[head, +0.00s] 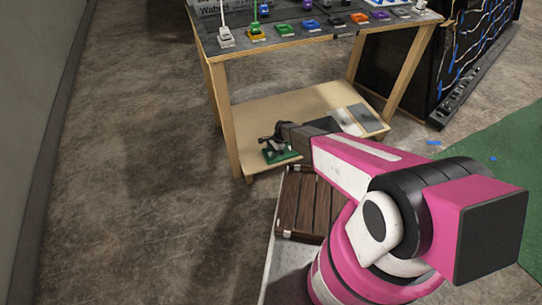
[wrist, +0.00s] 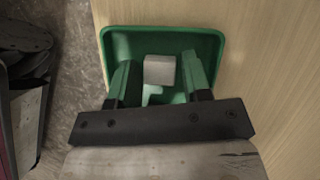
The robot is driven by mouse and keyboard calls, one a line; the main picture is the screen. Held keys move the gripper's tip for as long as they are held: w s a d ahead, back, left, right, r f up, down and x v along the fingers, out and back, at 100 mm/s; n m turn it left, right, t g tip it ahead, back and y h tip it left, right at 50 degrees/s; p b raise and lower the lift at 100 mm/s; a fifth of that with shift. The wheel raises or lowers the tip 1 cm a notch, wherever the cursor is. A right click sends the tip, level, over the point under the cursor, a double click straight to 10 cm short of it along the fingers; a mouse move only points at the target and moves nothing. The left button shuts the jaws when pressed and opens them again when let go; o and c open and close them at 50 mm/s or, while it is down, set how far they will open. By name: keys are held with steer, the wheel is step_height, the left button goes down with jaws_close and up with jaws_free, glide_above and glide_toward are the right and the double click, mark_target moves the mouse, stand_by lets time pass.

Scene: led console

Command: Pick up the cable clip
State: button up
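A small pale grey-white block (wrist: 159,71), which looks like the cable clip, lies in a green tray (wrist: 216,45). A paler, thinner piece shows just below it in the wrist view; I cannot tell if it is part of the block. My gripper (wrist: 159,60) is over the tray, its two fingers apart on the left and right of the block, with a gap on each side. In the head view the green tray (head: 283,154) sits on the low wooden shelf, with my gripper (head: 270,138) above it. The block is hidden there.
The low shelf (head: 255,112) lies under a table (head: 330,27) holding several coloured devices; its wooden front leg (head: 229,120) stands close left of the tray. Grey flat panels (head: 366,117) lie right on the shelf. A slatted wooden pallet (head: 310,205) is in front.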

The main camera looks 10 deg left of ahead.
steer(key=c, duration=0.5)
steer(key=shift+c, duration=0.2)
steer(key=shift+r, duration=0.5)
step_height(320, 180, up, 4)
steer(key=shift+s+f, duration=0.1)
steer(key=shift+f, duration=0.15)
steer(key=s+a+r, duration=0.2)
steer(key=s+r, duration=0.4)
steer(key=s, duration=0.5)
steer(key=shift+r, duration=0.4)
